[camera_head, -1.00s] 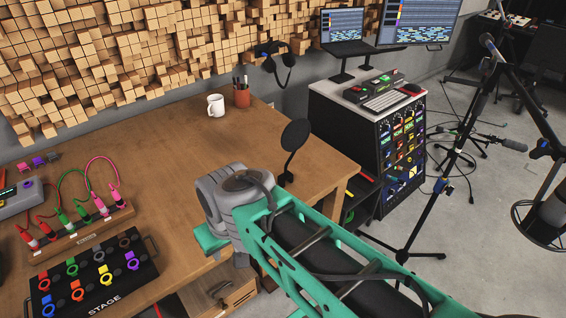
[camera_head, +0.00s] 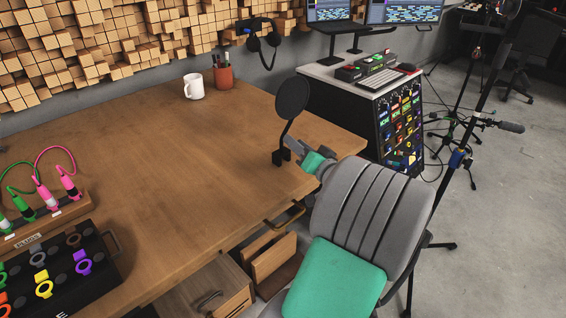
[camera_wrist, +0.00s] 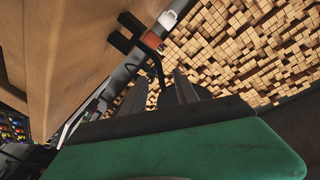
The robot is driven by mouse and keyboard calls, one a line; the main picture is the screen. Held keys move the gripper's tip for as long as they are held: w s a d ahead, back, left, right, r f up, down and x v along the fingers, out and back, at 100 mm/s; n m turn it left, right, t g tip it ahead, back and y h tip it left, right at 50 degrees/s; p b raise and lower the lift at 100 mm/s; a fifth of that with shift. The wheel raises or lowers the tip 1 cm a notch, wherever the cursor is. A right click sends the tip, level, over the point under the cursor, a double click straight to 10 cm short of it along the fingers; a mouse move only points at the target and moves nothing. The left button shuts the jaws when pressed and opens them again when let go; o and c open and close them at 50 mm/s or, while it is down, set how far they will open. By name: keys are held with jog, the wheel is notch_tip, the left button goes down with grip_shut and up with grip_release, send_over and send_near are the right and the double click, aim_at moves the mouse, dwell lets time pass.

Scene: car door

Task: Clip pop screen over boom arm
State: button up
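The pop screen is a black round disc (camera_head: 292,97) on a thin bent neck with a dark clip (camera_head: 281,157) at its lower end. It stands upright at the right part of the wooden table. My gripper (camera_head: 300,150) is close to the clip, just to its right. In the wrist view my two dark fingers (camera_wrist: 160,92) are apart, with wall blocks showing between them. A dark stand pole (camera_head: 487,88) rises at the right behind my arm; which part is the boom arm is unclear.
A white mug (camera_head: 194,87) and an orange pen cup (camera_head: 223,76) stand at the table's back. Headphones (camera_head: 262,40) hang on the wall. The table's middle is clear.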

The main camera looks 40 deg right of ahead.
aim_at(287, 126)
jog(key=w, duration=0.2)
jog(key=w+d, duration=0.1)
jog(key=w, duration=0.1)
jog(key=w+d, duration=0.1)
jog(key=w, duration=0.2)
jog(key=shift+d+r, duration=0.15)
jog(key=shift+r, duration=0.25)
grip_shut()
dwell(0.9)
